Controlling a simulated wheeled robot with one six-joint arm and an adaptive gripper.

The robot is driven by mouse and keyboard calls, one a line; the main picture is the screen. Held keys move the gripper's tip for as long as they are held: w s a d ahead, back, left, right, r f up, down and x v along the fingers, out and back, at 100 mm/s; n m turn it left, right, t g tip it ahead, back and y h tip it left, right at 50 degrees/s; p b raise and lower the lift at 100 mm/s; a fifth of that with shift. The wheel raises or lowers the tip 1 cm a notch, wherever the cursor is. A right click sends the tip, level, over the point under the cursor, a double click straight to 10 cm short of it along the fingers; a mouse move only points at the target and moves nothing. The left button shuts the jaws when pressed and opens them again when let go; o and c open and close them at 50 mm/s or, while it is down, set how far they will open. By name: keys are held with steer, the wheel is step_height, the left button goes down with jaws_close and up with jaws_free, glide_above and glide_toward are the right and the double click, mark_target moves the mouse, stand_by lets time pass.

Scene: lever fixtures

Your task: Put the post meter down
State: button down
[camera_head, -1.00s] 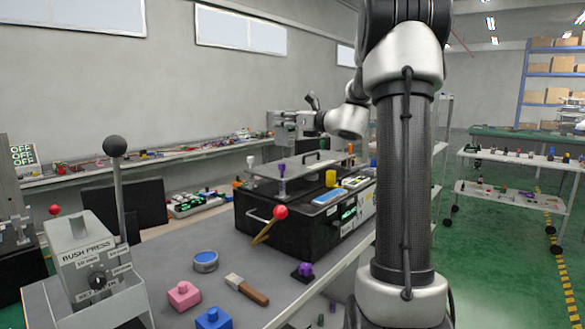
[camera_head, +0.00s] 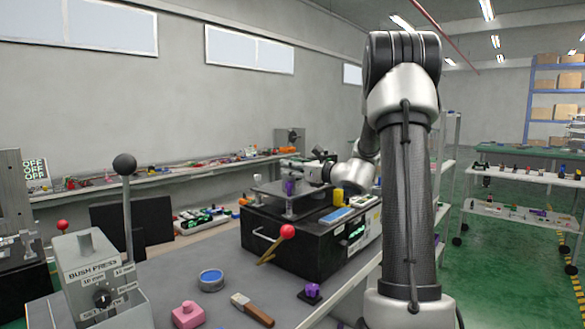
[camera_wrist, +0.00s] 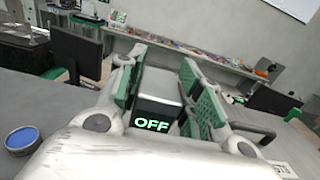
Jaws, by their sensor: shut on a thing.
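The post meter (camera_wrist: 158,100) is a small dark box with a pale top and a lit green "OFF" display. In the wrist view it sits between the green-padded fingers of my gripper (camera_wrist: 166,88), which is shut on it. A grey table surface shows around and beyond it. I cannot tell whether its base touches a surface. In the head view my wrist is low behind the black fixture box (camera_head: 285,252), and the meter cannot be made out there.
The black box carries a red-knobbed lever (camera_head: 287,231) and a yellow block (camera_head: 338,198). A bush press (camera_head: 92,276) with a tall lever stands at left. A blue-topped tin (camera_head: 211,280), pink block (camera_head: 187,314) and brush (camera_head: 252,309) lie on the near table. A dark monitor (camera_wrist: 54,62) shows in the wrist view.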

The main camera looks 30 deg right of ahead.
steer(key=c, duration=1)
jaws_free()
steer(key=shift+o, duration=0.2)
